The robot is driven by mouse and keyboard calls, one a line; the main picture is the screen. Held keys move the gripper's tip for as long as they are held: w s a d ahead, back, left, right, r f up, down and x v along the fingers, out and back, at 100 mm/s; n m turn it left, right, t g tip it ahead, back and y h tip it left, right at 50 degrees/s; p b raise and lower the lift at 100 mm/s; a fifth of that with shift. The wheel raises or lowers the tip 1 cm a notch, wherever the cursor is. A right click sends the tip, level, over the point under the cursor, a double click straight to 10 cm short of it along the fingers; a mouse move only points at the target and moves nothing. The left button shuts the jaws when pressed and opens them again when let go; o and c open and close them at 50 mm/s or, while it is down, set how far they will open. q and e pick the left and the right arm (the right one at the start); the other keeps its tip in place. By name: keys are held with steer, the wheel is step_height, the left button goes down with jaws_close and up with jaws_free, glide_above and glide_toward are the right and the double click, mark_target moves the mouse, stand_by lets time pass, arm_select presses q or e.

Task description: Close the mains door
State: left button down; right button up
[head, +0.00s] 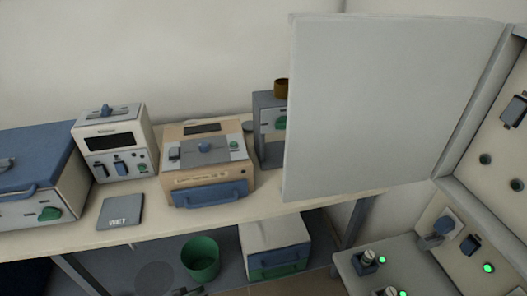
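The mains door (390,105) is a large pale grey panel in the upper right of the head view. It stands wide open, swung out from the right-hand cabinet (485,140), and hides part of the bench and wall behind it. Neither of my grippers is in view.
A bench (272,206) carries a blue-topped furnace (40,175), a white control box (115,145), a tan furnace (207,165) and a grey stand (268,130). Below are a green bin (201,258) and a white box (274,245). A grey panel with lit green lamps (415,262) is at lower right.

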arm_select(q)
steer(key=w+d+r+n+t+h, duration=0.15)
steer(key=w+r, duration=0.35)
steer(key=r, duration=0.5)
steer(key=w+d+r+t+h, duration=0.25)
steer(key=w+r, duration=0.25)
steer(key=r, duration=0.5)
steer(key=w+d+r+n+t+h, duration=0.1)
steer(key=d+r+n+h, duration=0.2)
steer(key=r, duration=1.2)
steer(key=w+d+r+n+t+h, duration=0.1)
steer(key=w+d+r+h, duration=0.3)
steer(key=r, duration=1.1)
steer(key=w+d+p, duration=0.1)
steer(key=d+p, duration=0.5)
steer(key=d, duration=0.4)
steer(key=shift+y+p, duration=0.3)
steer(key=shift+p, duration=0.05)
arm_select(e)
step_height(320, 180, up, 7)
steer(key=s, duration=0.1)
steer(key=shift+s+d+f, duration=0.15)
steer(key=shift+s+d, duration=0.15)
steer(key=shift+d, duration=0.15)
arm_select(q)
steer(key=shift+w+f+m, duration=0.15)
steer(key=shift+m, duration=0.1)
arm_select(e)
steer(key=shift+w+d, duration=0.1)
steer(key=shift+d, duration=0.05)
